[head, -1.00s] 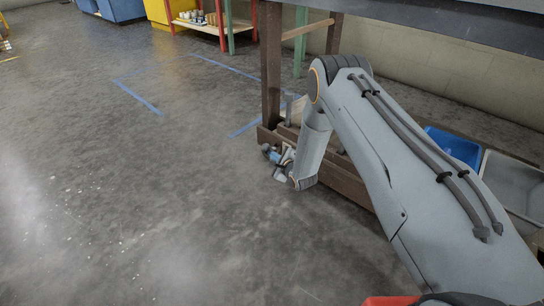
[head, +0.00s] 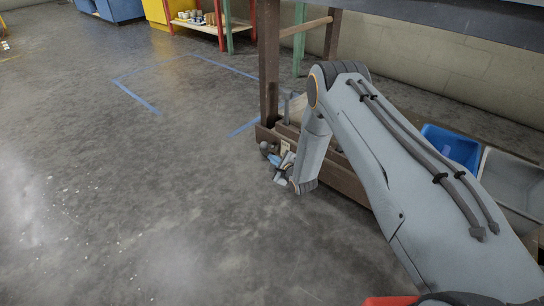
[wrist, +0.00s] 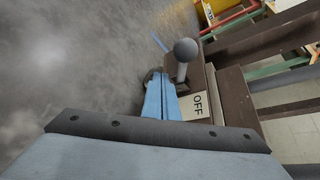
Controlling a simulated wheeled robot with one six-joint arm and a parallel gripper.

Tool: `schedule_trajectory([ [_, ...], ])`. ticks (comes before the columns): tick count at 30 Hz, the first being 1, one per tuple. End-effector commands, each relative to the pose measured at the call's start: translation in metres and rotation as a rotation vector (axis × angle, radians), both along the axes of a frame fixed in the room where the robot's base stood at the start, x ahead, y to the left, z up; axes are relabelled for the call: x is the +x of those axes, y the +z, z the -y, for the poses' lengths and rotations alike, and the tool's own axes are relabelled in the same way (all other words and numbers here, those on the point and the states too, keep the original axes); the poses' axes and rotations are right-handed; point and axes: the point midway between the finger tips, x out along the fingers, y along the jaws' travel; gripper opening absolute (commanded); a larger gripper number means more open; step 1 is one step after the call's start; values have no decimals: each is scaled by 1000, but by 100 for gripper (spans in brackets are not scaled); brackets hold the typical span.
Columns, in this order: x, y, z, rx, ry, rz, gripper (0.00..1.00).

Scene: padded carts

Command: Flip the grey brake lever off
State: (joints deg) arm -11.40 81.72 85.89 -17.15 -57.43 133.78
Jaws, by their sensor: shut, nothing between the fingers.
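The grey brake lever (wrist: 182,72) has a round ball knob and stands out from the brown cart frame in the wrist view. Its knob (head: 265,147) shows small at the cart's lower corner in the head view. A pale label reading OFF (wrist: 197,106) is on the frame beside the lever's base. My gripper (wrist: 158,80) has its blue fingers together and empty. The fingertips are just left of the lever's base in the wrist view; whether they touch it I cannot tell. In the head view my gripper (head: 276,160) is low by the cart corner.
The brown cart (head: 268,90) stands on legs along the right. A blue bin (head: 452,147) and a grey bin (head: 512,180) are on its lower shelf. Blue tape (head: 136,96) marks the floor. The grey floor at left is clear.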

Motion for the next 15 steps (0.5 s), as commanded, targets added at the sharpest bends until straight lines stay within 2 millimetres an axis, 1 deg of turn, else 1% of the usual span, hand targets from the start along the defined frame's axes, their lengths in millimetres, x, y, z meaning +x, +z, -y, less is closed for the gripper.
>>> schedule_trajectory([
  [1,0,-13,1,-1,0,-1,0],
  [2,-1,-18,2,-1,0,-2,0],
  [3,-6,-10,8,-1,-2,-3,0],
  [6,-16,4,20,-1,-1,-2,0],
  [15,-46,30,53,-2,2,-3,0],
])
